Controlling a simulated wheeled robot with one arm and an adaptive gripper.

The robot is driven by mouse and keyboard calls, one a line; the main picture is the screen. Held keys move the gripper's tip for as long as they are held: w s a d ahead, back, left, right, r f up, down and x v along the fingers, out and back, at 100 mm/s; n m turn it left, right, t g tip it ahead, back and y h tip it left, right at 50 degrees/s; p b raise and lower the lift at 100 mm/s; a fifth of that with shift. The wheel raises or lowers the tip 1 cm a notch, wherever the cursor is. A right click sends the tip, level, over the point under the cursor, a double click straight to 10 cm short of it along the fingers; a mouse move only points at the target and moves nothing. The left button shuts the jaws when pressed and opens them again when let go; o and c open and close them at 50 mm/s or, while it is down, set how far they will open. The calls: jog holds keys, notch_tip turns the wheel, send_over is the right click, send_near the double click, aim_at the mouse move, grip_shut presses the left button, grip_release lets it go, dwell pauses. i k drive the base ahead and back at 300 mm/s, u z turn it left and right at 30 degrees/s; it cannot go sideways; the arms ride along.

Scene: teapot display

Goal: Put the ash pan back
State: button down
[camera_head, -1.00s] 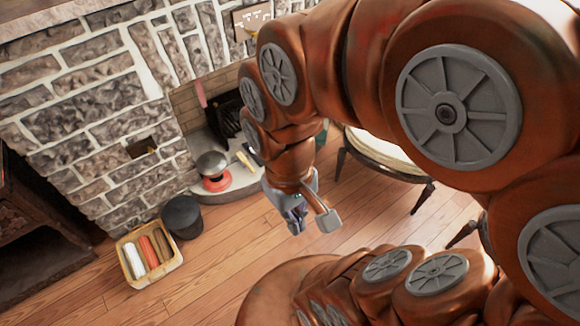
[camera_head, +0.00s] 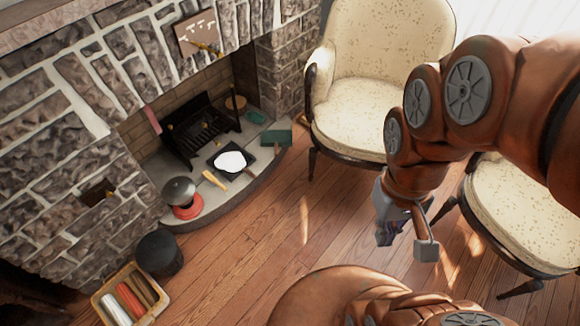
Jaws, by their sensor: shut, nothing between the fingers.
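A flat dark pan with a pale white heap on it, seemingly the ash pan (camera_head: 249,153), lies on the grey stone hearth (camera_head: 213,197) in front of the fireplace opening. The black fire grate (camera_head: 203,128) stands behind it, inside the opening. My gripper (camera_head: 384,238) hangs over the wooden floor to the right of the hearth, apart from the pan. It is shut and empty.
A black kettle-like pot on a red base (camera_head: 179,192), a wooden-handled tool (camera_head: 215,180) and a green box (camera_head: 276,137) are on the hearth. A dark bucket (camera_head: 160,254) and a crate of rolls (camera_head: 103,310) stand left. Cream armchairs (camera_head: 365,50) stand right.

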aim_at(230, 162)
jog(key=z, duration=0.1)
jog(key=i, duration=1.05)
jog(key=u, duration=2.25)
